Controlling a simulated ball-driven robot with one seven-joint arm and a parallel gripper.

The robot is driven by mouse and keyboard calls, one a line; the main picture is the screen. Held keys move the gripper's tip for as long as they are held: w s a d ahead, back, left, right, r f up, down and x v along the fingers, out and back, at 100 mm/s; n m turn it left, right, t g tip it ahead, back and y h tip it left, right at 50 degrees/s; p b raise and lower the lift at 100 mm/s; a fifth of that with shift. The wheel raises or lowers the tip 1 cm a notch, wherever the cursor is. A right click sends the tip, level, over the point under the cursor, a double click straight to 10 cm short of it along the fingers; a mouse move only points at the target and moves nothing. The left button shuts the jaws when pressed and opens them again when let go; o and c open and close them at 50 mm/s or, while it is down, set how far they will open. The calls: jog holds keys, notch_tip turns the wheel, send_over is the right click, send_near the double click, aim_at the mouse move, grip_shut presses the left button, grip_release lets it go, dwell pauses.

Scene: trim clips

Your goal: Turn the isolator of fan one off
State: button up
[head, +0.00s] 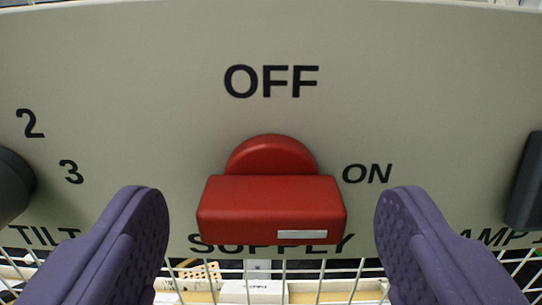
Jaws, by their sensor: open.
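A red rotary switch (270,203) sits in the middle of the pale grey panel in the head view. Its bar handle lies horizontal, with a white mark on the right half, on the side of the word ON. OFF is printed above it and SUPPLY below, partly hidden by the handle. No fan number shows on the visible part of the panel. My gripper (269,215) is open. Its two purple fingers stand on the left and right of the red handle, with visible gaps on both sides, and hold nothing.
A dark knob (12,186) with 2, 3 and TILT is cut off at the left edge. Another dark control (526,182) is cut off at the right edge, above partly hidden lettering. White wire bars (320,285) and pale items show below the panel.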

jog(key=shift+w, duration=0.4)
jog(key=c, duration=1)
jog(key=shift+c, duration=0.2)
